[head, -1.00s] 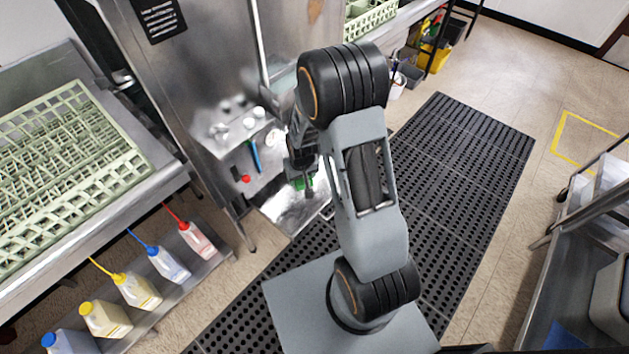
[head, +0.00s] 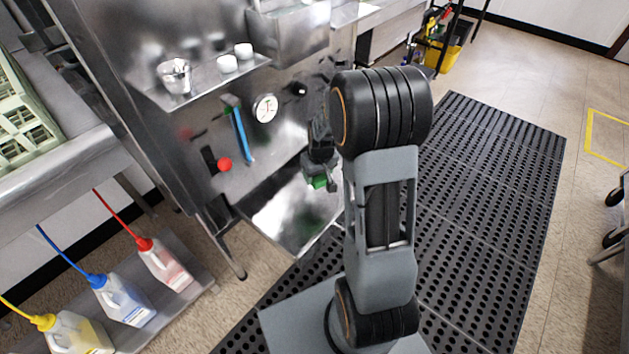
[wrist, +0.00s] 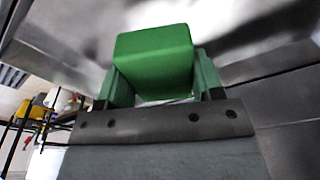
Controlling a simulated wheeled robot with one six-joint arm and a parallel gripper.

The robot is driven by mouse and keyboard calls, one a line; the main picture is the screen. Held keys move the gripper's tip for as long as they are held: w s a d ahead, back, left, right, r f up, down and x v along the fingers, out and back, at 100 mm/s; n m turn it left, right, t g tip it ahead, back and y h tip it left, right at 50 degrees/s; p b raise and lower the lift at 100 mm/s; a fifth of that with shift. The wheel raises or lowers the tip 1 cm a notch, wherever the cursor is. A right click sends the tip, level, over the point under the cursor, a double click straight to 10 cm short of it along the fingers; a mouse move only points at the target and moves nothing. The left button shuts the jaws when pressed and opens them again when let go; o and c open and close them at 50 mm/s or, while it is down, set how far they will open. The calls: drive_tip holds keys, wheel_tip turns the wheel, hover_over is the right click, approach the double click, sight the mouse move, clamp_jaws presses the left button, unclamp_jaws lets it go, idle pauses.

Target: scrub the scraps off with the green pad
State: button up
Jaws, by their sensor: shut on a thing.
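The green pad (wrist: 155,60) is a block held between the two fingers of my gripper (wrist: 165,88) in the wrist view. In the head view my gripper (head: 320,184) points down in front of the steel machine, and a bit of the green pad (head: 318,182) shows at its tip. It is above or near a shiny steel tray-like panel (head: 285,215) low on the machine. I cannot tell whether the pad touches it. No scraps can be made out on the steel.
A steel shelf (head: 205,88) with small cups sits above, near a gauge (head: 265,108), blue handle (head: 241,135) and red knob (head: 224,164). Several chemical jugs (head: 168,263) stand on a low shelf at left. A black floor mat (head: 480,200) lies clear at right.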

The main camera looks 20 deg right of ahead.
sight(292, 218)
drive_tip(key=shift+w+d+f+b, duration=0.1)
drive_tip(key=shift+w+f+b, duration=0.05)
drive_tip(key=shift+f+b, duration=0.15)
drive_tip(key=shift+w+d+f+b, duration=0.1)
drive_tip(key=shift+f+b, duration=0.05)
drive_tip(key=shift+f, duration=0.2)
drive_tip(key=shift+f+b, duration=2.3)
drive_tip(key=shift+f, duration=0.5)
drive_tip(key=shift+f+b, duration=0.7)
drive_tip(key=shift+f, duration=0.3)
drive_tip(key=shift+s+a, duration=0.1)
drive_tip(key=shift+a, duration=0.05)
drive_tip(key=shift+s+a+r+p, duration=0.1)
drive_tip(key=shift+s+a+p, duration=0.15)
drive_tip(key=shift+a, duration=0.4)
drive_tip(key=shift+s+a+r+p, duration=0.15)
drive_tip(key=shift+s+a, duration=0.15)
drive_tip(key=shift+a, duration=0.3)
drive_tip(key=shift+s+a+f+p, duration=0.2)
drive_tip(key=shift+s+a, duration=0.45)
drive_tip(key=shift+a, duration=0.75)
drive_tip(key=shift+s+a+f+p, duration=0.15)
drive_tip(key=shift+s+a, duration=0.55)
drive_tip(key=shift+a, duration=0.7)
drive_tip(key=shift+s+a+f+p, duration=0.1)
drive_tip(key=shift+s+a+p, duration=0.15)
drive_tip(key=shift+s+a, duration=0.8)
drive_tip(key=shift+w+a+r, duration=0.15)
drive_tip(key=shift+w+a, duration=0.2)
drive_tip(key=shift+a, duration=0.1)
